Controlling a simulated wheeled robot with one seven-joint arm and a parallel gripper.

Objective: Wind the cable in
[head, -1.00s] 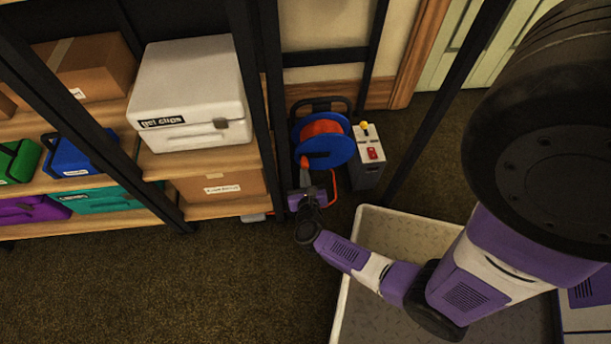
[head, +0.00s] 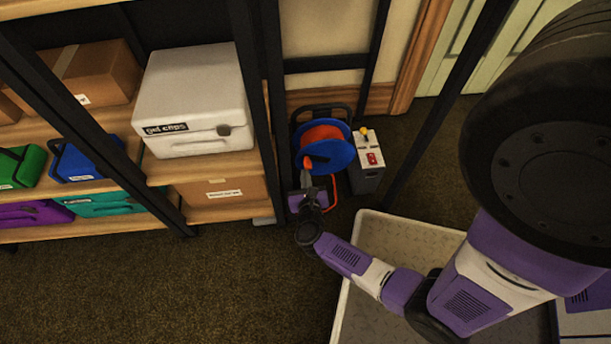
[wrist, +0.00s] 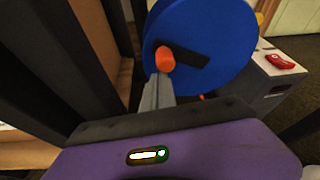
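The cable reel (head: 338,152) stands on the floor by the wall, with a blue disc and orange cable wound behind it. It also shows in the wrist view (wrist: 215,35). An orange knob (wrist: 165,58) sits on a dark crank arm (wrist: 188,55) at the disc's left side. A loop of orange cable (head: 333,192) shows beside the reel's base. My gripper (wrist: 158,84) has its grey fingers right at the knob's lower end. They look close together, but I cannot tell if they clasp it. The gripper also shows in the head view (head: 306,178).
A grey box (head: 367,165) with a red switch and yellow knob stands right of the reel. A shelf post (head: 262,100) rises close on the left. A tray-like platform (head: 400,240) lies in front, and carpet is free at lower left.

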